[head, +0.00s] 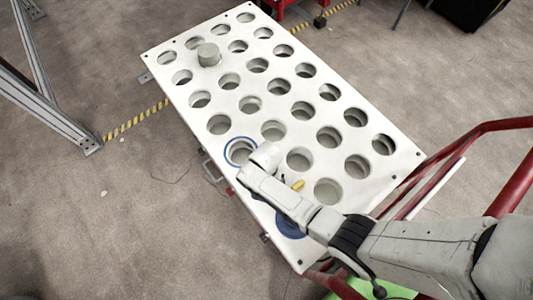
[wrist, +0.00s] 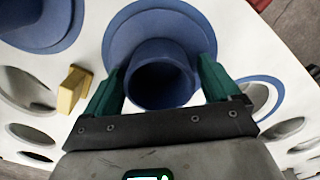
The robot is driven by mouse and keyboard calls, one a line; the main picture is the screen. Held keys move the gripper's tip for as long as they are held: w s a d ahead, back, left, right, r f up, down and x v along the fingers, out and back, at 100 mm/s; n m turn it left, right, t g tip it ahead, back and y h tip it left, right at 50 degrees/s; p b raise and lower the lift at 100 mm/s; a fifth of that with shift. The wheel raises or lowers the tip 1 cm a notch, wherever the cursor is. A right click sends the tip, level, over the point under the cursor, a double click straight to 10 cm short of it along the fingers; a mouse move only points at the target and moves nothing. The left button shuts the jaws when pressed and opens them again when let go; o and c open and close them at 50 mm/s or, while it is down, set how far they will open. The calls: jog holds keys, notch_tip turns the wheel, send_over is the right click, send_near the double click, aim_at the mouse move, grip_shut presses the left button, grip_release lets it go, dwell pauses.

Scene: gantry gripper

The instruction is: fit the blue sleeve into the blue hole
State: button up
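The blue sleeve (wrist: 160,80), a tube with a wide flange, sits between the green fingers of my gripper (wrist: 161,66) in the wrist view. A finger lies close against each side of the tube, and the gripper looks shut on it. The flange is beyond the fingertips; whether it touches the panel is unclear. The blue-ringed hole (head: 240,151) is in the white panel, just left of my gripper (head: 262,158) in the head view. Part of its ring shows at right in the wrist view (wrist: 275,99). In the head view my arm hides the sleeve.
The white panel (head: 213,158) has rows of open holes. A yellow peg (head: 298,185) stands near my gripper, left of it in the wrist view (wrist: 72,88). A blue disc-like part (head: 290,224) lies near the front edge. A grey cylinder (head: 208,54) stands farther back.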

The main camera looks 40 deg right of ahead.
jog(key=shift+o, duration=0.8)
jog(key=shift+r, duration=0.1)
notch_tip(320, 180, up, 11)
jog(key=p, duration=1)
jog(key=shift+f, duration=0.2)
